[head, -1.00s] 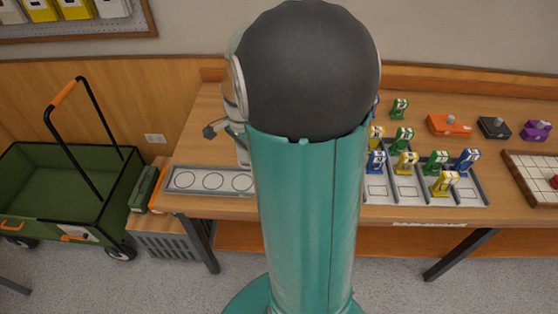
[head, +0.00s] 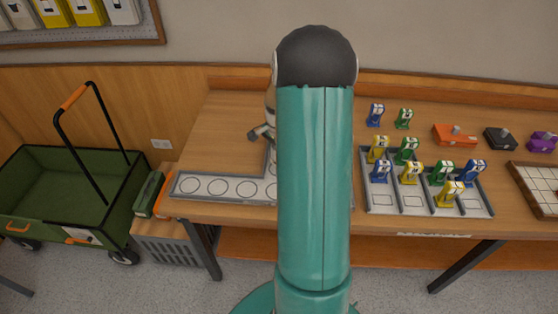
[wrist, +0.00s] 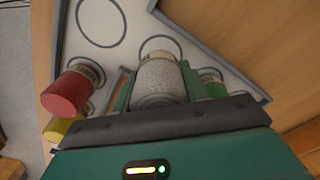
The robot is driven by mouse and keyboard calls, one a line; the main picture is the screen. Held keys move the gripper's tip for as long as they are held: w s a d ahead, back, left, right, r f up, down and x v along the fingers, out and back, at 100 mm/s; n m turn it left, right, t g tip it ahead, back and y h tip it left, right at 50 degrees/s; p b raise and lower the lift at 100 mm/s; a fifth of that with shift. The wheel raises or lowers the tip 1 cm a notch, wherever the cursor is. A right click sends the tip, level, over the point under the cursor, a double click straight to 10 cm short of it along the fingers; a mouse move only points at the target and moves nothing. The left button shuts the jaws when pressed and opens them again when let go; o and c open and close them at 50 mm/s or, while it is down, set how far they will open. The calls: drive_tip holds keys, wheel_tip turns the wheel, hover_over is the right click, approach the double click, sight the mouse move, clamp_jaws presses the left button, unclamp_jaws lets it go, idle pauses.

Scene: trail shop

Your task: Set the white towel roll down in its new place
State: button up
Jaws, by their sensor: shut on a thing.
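The white towel roll (wrist: 158,77), speckled grey-white, is between the two fingers of my gripper (wrist: 157,84) in the wrist view. It stands over a ringed spot of a pale, grey-rimmed tray (wrist: 72,40). I cannot tell whether its base touches the tray. A red roll (wrist: 68,91) and a yellow roll (wrist: 62,128) are to its left, and a green roll (wrist: 213,85) is close on its right, partly hidden. In the head view the tray (head: 203,186) shows empty rings at its left; my arm hides the roll and most of the gripper.
On the wooden table (head: 225,120), a divided tray (head: 411,202) with several blue, green and yellow items stands right of my arm. Orange (head: 455,135), black (head: 500,139) and purple (head: 542,142) boxes lie beyond. A green cart (head: 65,190) is left on the floor.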

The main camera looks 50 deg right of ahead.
drive_tip(key=shift+d+f, duration=0.2)
drive_tip(key=shift+f, duration=1.45)
drive_tip(key=shift+f, duration=0.15)
drive_tip(key=o, duration=1)
wheel_tip(320, 180, up, 12)
drive_tip(key=shift+a+r, duration=0.1)
drive_tip(key=shift+r, duration=0.1)
